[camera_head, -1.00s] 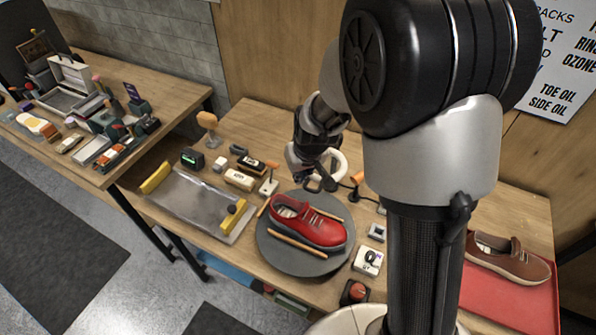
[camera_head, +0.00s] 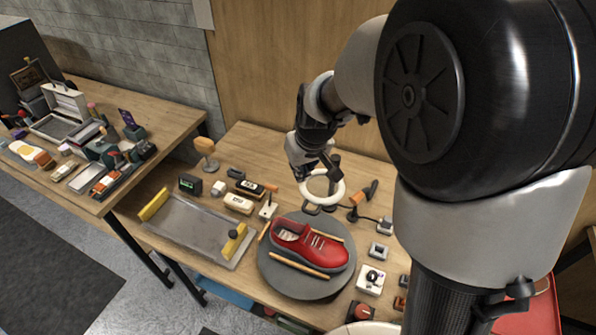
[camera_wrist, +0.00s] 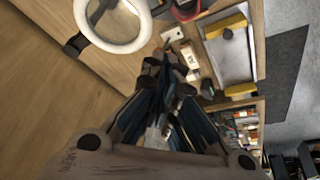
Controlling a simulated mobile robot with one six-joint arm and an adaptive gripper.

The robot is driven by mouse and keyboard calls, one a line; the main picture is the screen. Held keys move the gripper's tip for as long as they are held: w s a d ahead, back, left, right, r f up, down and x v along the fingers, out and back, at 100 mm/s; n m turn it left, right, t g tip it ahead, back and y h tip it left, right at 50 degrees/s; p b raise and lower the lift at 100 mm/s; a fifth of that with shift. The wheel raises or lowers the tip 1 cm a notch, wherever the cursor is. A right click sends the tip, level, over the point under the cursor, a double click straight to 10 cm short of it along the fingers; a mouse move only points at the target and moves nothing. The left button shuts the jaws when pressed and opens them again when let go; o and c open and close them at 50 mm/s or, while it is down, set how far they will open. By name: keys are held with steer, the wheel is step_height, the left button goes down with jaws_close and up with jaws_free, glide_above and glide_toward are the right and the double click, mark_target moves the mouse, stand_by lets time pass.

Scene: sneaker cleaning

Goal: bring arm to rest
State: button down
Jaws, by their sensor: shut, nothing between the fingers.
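My gripper (camera_head: 304,176) is raised over the back of the workbench, beside the white ring lamp (camera_head: 322,187). In the wrist view my gripper (camera_wrist: 158,68) has its fingers together with nothing between them. The ring lamp also shows at the top left of the wrist view (camera_wrist: 146,38). My large black and grey arm links fill the right of the head view. They hide part of the bench.
A red sneaker (camera_head: 318,247) lies on a round dark turntable (camera_head: 268,275). A metal tray (camera_head: 186,222) with yellow blocks is to its left. Small tools and bottles stand behind. A red mat (camera_head: 528,316) is partly hidden at right. A second cluttered table (camera_head: 178,118) is at far left.

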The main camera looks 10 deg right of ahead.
steer(key=shift+w+a, duration=0.1)
steer(key=shift+a, duration=0.05)
steer(key=s+m+b, duration=0.1)
steer(key=s+b, duration=0.9)
steer(key=s, duration=1.6)
steer(key=shift+s+r+m+h, duration=0.15)
steer(key=shift+m+h, duration=0.15)
steer(key=shift+m, duration=0.1)
